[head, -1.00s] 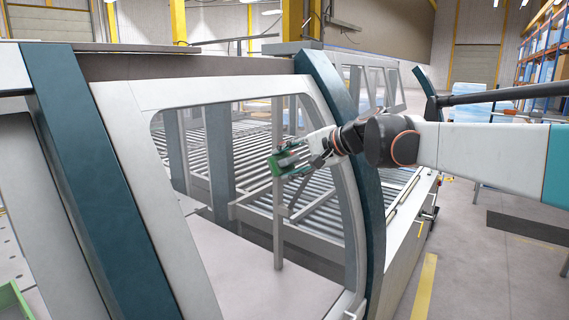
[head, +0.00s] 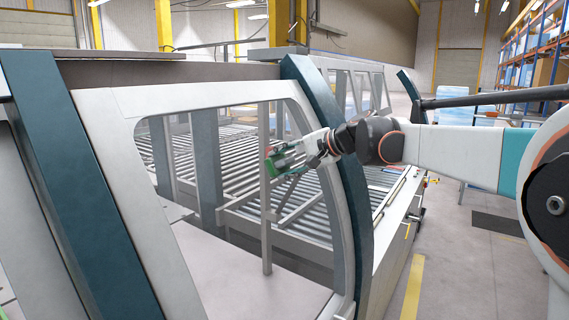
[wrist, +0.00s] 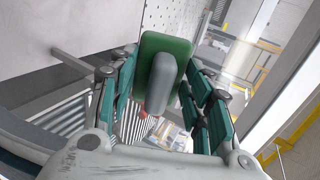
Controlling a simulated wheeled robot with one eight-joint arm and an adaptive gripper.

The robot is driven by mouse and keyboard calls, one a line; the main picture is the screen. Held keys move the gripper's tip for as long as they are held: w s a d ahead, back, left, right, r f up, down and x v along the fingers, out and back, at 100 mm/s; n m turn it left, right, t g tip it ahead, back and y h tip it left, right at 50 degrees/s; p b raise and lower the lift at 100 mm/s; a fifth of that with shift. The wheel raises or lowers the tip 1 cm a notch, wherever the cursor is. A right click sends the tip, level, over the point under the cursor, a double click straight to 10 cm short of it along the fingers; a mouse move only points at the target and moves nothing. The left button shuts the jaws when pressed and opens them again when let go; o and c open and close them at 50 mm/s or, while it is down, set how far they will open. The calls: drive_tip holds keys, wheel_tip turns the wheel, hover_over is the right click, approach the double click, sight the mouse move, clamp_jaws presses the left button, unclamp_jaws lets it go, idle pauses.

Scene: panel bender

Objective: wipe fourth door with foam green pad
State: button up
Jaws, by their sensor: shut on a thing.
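My gripper (head: 302,156) is shut on the foam green pad (head: 271,163) in the head view. In the wrist view the green pad (wrist: 180,47) shows with its grey handle (wrist: 160,82) between the teal fingers (wrist: 160,100). The door (head: 120,150) is a light grey frame with a large window, set between dark teal posts. The pad is in front of the window's right part in the head view. I cannot tell whether the pad touches the door. The pad's wiping face is hidden. Which door counts as the fourth is not marked.
A roller conveyor (head: 238,180) shows through the window. Dark teal posts (head: 85,190) stand left and right (head: 345,190) of the door. Open floor with a yellow line (head: 413,290) lies to the right. Blue and orange shelving (head: 545,60) stands far right.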

drive_tip(key=shift+s+a, duration=1.05)
drive_tip(key=shift+s, duration=0.35)
drive_tip(key=shift+s+a, duration=1.1)
drive_tip(key=shift+s, duration=0.25)
drive_tip(key=shift+s+a, duration=1.05)
drive_tip(key=shift+s, duration=0.35)
drive_tip(key=shift+d+r, duration=0.1)
drive_tip(key=shift+s+d+r, duration=0.15)
drive_tip(key=shift+d, duration=0.05)
drive_tip(key=shift+p+v, duration=0.85)
drive_tip(key=shift+v, duration=1.8)
drive_tip(key=shift+p+v, duration=0.5)
drive_tip(key=shift+v, duration=1)
